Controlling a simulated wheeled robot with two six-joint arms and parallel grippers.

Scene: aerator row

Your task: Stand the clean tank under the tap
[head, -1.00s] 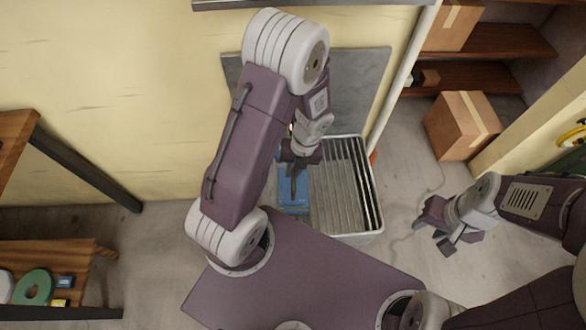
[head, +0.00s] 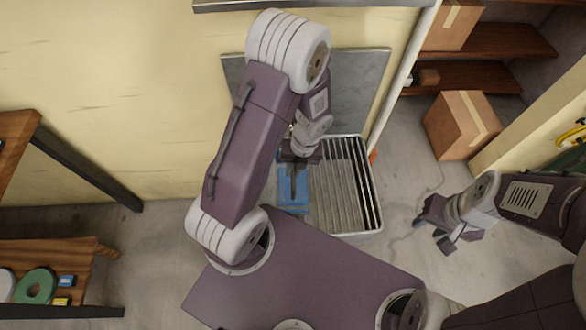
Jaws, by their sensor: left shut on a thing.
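A blue tank (head: 292,198) is at the left end of a metal sink or rack (head: 345,190) with a ribbed surface, against the wall. My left gripper (head: 293,178) points down over the blue tank and is shut on it. My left arm hides much of the area behind the tank. The tap is mostly hidden behind the arm; a small brass-coloured bit shows beside the wrist. My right gripper (head: 440,228) hangs over the floor to the right, empty, with its fingers apart.
A grey panel (head: 370,85) is on the wall behind the sink, with a pale pipe (head: 402,85) to its right. A cardboard box (head: 462,125) and brown shelves (head: 465,78) stand at the right. Wooden shelving (head: 45,262) is at the left. Bare floor lies right of the sink.

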